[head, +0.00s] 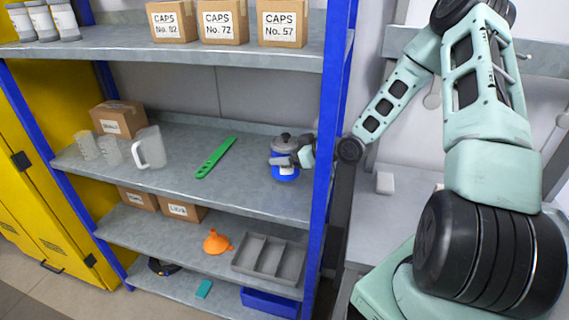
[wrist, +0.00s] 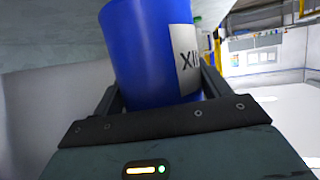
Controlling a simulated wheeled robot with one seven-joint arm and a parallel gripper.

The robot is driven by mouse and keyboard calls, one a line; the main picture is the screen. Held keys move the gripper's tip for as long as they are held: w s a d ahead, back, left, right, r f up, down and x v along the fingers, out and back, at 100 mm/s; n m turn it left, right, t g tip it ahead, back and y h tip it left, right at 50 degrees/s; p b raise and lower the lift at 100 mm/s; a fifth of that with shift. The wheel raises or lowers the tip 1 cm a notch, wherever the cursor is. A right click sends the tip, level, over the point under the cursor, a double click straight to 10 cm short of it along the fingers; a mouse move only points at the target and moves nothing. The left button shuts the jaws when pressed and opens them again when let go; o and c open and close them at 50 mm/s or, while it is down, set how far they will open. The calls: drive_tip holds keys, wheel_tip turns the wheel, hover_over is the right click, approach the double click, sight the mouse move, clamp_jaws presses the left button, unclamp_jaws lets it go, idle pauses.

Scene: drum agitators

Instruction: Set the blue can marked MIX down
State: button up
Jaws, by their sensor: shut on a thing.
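The blue can (head: 285,172) with a white label is at the right end of the middle shelf (head: 240,188), by the blue rack post. It has a dark grey lid or cap on top. In the wrist view the blue can (wrist: 145,50) fills the space between the jaws, and part of its label shows. My gripper (head: 292,160) is shut on the can, coming in from the right past the post. It also shows in the wrist view (wrist: 160,95). Whether the can's base touches the shelf cannot be told.
A green scraper-like tool (head: 215,158) lies left of the can. A white jug (head: 149,148), clear beakers (head: 97,149) and a cardboard box (head: 120,118) stand farther left. The blue post (head: 328,130) is close to my arm. Boxes marked CAPS (head: 222,22) are on the shelf above.

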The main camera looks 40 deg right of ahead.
drive_tip(key=shift+f+p, duration=0.45)
drive_tip(key=shift+f, duration=1.6)
drive_tip(key=shift+f, duration=0.15)
drive_tip(key=o, duration=1.3)
drive_tip(key=shift+r, duration=0.25)
drive_tip(key=b+v, duration=0.1)
drive_tip(key=v, duration=0.2)
drive_tip(key=b+v, duration=0.1)
drive_tip(key=v, duration=0.2)
drive_tip(key=shift+s+d+f, duration=0.15)
drive_tip(key=shift+s+f, duration=0.05)
drive_tip(key=shift+s+d+r, duration=0.2)
drive_tip(key=shift+s+r, duration=0.1)
drive_tip(key=shift+s, duration=0.2)
